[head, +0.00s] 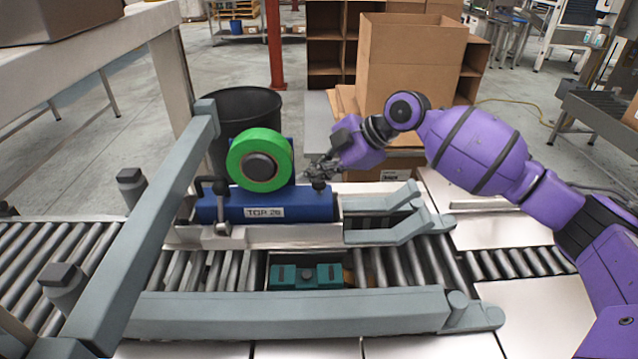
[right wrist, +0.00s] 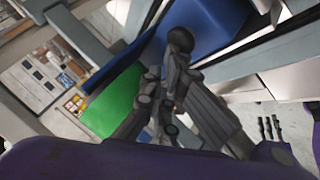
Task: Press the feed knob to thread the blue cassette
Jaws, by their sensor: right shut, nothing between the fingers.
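The blue cassette (head: 290,203) lies on a pale plate over the roller conveyor, with a label reading "TOP 26". It also shows in the right wrist view (right wrist: 212,28). A green tape roll (head: 238,163) with a grey hub stands on it and shows in the right wrist view (right wrist: 108,102). A small dark knob (head: 319,186), which looks like the feed knob, sits at the cassette's right end. A dark round knob (right wrist: 181,39) shows by my fingertips in the right wrist view. My right gripper (head: 314,172) is shut and empty, right at the knob; contact is unclear. My left gripper is out of view.
A grey guard rail (head: 290,312) runs in front, and a slanted grey beam (head: 150,230) stands at left. Grey forked arms (head: 395,232) lie right of the cassette. A teal block (head: 306,277) sits among the rollers. A black bin (head: 240,108) and cardboard boxes (head: 410,70) stand behind.

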